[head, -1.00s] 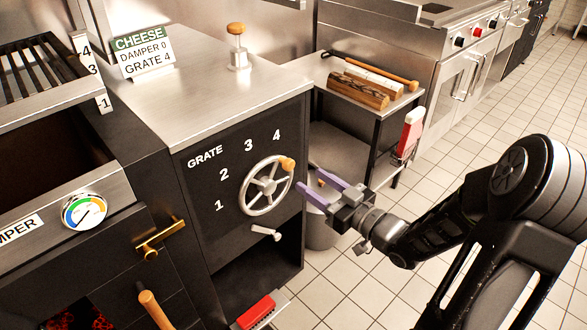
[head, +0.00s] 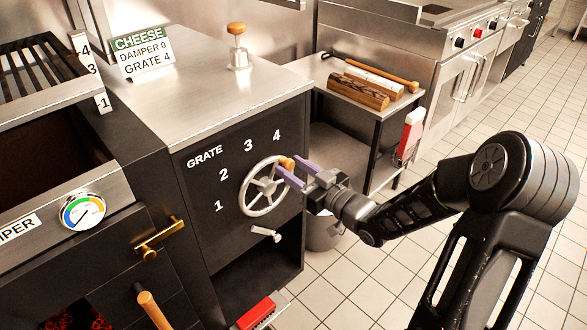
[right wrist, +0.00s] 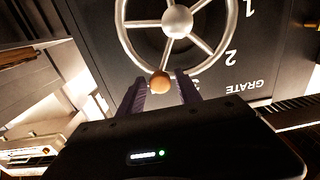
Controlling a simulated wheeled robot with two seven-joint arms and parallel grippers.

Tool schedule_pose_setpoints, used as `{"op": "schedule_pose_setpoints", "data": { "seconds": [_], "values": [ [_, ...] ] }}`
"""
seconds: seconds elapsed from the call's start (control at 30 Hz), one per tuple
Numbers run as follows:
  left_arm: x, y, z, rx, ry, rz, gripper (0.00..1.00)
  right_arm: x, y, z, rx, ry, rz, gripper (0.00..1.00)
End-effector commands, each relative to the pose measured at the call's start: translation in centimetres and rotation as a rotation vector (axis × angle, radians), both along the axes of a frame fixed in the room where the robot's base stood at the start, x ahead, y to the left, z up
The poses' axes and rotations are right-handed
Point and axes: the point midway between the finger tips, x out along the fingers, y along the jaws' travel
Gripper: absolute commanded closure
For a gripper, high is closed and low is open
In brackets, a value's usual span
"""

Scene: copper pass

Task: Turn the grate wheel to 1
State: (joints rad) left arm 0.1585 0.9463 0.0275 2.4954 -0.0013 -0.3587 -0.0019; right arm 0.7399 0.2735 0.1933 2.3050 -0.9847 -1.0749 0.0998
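The grate wheel (head: 250,195) is a silver spoked handwheel on a black panel with white numbers 1 to 4. Its orange-brown knob (head: 287,163) is at the upper right of the rim, just below the 4. My right gripper (head: 283,172) is at the knob with its purple fingers pointing at the wheel. In the right wrist view the knob (right wrist: 159,82) sits between the tips of the two fingers, with gaps that look open on both sides. I cannot see contact. My left gripper is not in view.
A small silver lever (head: 264,232) sits below the wheel. A sign (head: 143,55) reading "CHEESE, DAMPER 0, GRATE 4" stands on the counter. A side table (head: 330,72) with logs is behind my right arm. A bucket (head: 322,232) stands on the floor beside the panel.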

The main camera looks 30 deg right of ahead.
Motion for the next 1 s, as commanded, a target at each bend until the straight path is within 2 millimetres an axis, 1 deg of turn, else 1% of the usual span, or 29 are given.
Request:
{"op": "schedule_pose_setpoints", "data": {
  "seconds": [0.03, 0.07, 0.47, 1.0],
  "values": [
    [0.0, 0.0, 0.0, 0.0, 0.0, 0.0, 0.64, -0.01, 0.0, 0.0, 0.0, 0.0, 0.0, 0.64],
    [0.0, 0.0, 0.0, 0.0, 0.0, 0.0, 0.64, -0.02, -0.01, 0.0, 0.0, 0.0, 0.0, 0.67],
    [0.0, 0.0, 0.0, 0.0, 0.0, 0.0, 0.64, -0.03, 0.0, -0.01, 0.0, 0.0, 0.0, 1.0],
    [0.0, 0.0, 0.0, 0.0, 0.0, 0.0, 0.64, -0.04, 0.02, -0.03, 0.0, 0.001, 0.001, 1.0]
  ]
}}
